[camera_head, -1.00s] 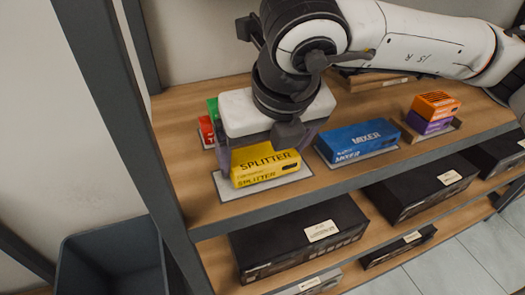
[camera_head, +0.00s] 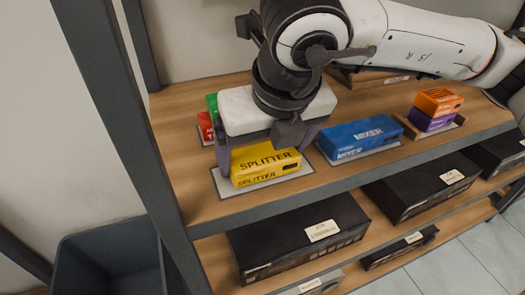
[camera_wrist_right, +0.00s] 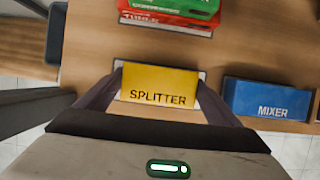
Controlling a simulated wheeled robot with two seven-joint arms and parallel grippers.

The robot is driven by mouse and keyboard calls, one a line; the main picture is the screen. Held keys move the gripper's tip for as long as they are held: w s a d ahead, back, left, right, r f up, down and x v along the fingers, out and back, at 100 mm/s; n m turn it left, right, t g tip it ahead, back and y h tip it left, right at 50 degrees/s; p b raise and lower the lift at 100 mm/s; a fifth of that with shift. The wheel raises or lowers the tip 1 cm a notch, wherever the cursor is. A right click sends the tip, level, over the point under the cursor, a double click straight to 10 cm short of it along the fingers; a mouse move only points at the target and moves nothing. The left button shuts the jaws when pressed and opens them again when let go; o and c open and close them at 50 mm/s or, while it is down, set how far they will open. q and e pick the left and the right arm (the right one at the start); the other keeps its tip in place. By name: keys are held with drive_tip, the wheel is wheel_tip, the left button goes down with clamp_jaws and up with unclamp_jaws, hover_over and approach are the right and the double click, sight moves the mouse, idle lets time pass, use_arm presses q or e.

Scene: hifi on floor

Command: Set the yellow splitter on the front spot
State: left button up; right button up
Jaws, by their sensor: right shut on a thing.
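The yellow splitter box (camera_head: 265,163) sits at the front left of the upper shelf, over a pale grey-white spot (camera_head: 228,190) whose rim shows around it. My right gripper (camera_head: 268,150) comes from above and is shut on the splitter's two ends. In the right wrist view the splitter (camera_wrist_right: 159,84) lies between the two dark fingers, with the pale spot (camera_wrist_right: 207,76) showing at its edges. The box looks level; whether any gap is left beneath it is hard to tell. My left gripper is not in view.
A blue mixer box (camera_head: 360,138) lies on its own pale mat just right. Red (camera_head: 205,127) and green (camera_head: 212,105) boxes are stacked behind the splitter. Orange (camera_head: 437,101) and purple (camera_head: 430,121) boxes stand farther right. A shelf post (camera_head: 130,120) rises at left. Black boxes (camera_head: 300,238) fill the shelf below.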

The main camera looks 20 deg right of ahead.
drive_tip(key=o, duration=1)
drive_tip(key=shift+v, duration=1)
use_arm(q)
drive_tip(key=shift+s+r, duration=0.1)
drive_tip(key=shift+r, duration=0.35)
use_arm(e)
drive_tip(key=v, duration=0.8)
drive_tip(key=shift+s+r, duration=0.15)
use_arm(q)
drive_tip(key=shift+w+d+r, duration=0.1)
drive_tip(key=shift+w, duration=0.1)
